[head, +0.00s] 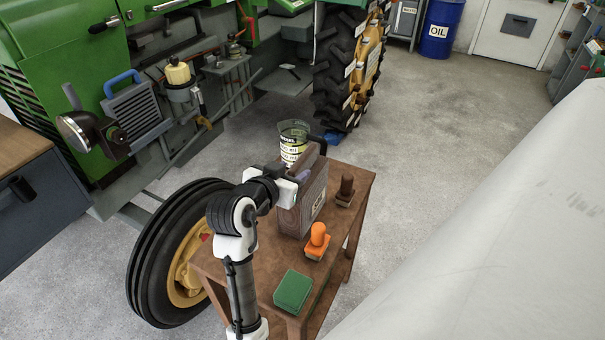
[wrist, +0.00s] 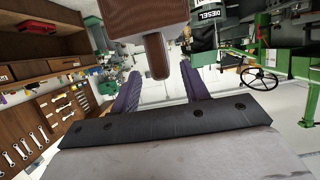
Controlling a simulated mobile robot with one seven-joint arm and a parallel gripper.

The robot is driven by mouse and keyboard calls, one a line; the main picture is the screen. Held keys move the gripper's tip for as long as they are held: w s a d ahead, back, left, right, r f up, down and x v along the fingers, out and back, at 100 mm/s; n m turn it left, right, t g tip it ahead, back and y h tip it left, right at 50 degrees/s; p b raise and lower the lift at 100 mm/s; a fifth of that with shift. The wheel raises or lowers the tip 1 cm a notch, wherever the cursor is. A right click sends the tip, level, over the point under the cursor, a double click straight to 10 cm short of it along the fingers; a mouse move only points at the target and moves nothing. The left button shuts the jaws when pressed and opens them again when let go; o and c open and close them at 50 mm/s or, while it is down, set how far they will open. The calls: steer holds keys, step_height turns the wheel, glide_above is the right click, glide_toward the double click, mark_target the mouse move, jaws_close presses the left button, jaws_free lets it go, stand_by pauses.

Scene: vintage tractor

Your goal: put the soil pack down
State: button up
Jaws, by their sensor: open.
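A brown block-shaped pack (head: 313,205) with a top handle and a pale label stands upright on the small wooden table (head: 262,265). I take it for the soil pack; its label is too small to read. My gripper (head: 301,176) is at its upper left side, near the handle. In the wrist view, the two purple fingers (wrist: 160,78) are apart. A brown bar (wrist: 157,58), part of a brown body (wrist: 140,12), shows between the fingertips with gaps on both sides. The pack's far side is hidden.
Also on the table are a green-tinted jug (head: 293,133) behind the pack, a brown knobbed block (head: 345,190), an orange one (head: 317,240) and a green box (head: 293,290). A tractor wheel (head: 165,255) stands close at left. Open floor (head: 450,130) lies right.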

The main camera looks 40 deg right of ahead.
mark_target(300, 166)
steer(key=shift+p+x, duration=0.95)
steer(key=shift+x, duration=1.8)
steer(key=shift+w+a+f, duration=0.1)
steer(key=shift+f, duration=0.05)
steer(key=shift+c, duration=0.4)
jaws_close()
